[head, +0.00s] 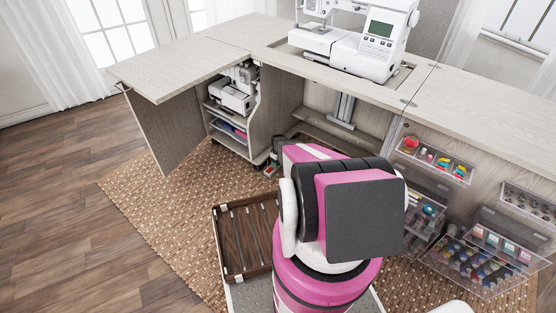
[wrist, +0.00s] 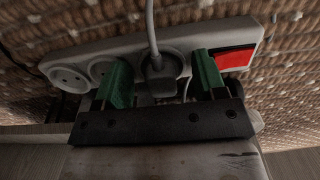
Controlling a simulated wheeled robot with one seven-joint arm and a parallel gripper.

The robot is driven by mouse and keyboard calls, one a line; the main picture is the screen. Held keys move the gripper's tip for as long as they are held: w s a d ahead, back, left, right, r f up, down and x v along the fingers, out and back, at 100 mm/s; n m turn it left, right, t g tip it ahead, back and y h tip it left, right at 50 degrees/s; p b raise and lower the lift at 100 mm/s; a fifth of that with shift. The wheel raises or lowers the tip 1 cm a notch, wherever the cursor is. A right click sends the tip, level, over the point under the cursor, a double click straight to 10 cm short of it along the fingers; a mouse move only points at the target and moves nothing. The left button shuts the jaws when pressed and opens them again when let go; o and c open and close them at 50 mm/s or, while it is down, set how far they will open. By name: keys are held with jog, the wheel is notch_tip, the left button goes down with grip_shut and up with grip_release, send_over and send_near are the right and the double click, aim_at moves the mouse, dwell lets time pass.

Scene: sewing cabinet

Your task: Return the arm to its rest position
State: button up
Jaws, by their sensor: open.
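In the wrist view a grey plug (wrist: 163,70) sits in a socket of a white power strip (wrist: 128,48), with its grey cable running up from it. My gripper (wrist: 160,82) has green fingertips, open, one on each side of the plug. The left finger stands in front of a neighbouring socket and the right finger is near the red switch. A gap shows between each finger and the plug. The black bar of my gripper hides the lower edge of the strip. In the head view my arm hides the gripper, and I cannot make out the plug.
The power strip has an empty round socket (wrist: 68,77) at the left and a red switch (wrist: 235,59) at the right. In the head view the sewing cabinet (head: 183,70) stands around my arm, with clear drawers (head: 478,262) pulled out at right.

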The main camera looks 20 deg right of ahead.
grip_shut()
dwell(0.3)
jog(key=shift+r, duration=0.25)
jog(key=shift+r, duration=1.3)
